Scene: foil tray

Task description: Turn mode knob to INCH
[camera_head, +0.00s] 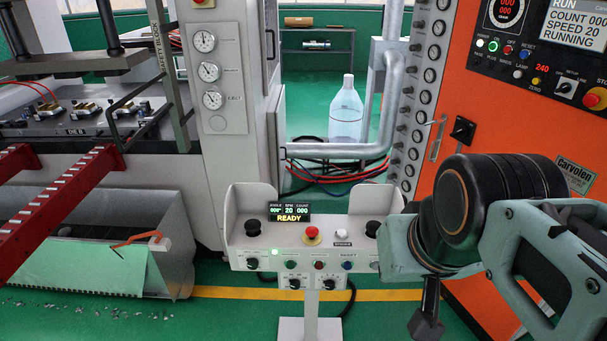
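A grey control pedestal (258,252) stands in the middle of the head view. Two small black rotary knobs (294,283) and (328,284) sit on its lower front; their labels are too small to read. Another selector knob (566,87) sits on the upper right panel, with tiny lettering above it. I cannot tell for certain which is the mode knob or where it points. My gripper (426,322) hangs at the lower right, dark and pointing down, right of the pedestal and apart from the two pedestal knobs. Its fingers are not clear, so its opening cannot be told.
The pedestal carries a red mushroom button (312,234), black side buttons and a READY display (289,212). The orange cabinet (500,125) fills the right, with a black rotary handle (462,129). A scrap bin (175,240) stands left. Green floor lies between bin and pedestal.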

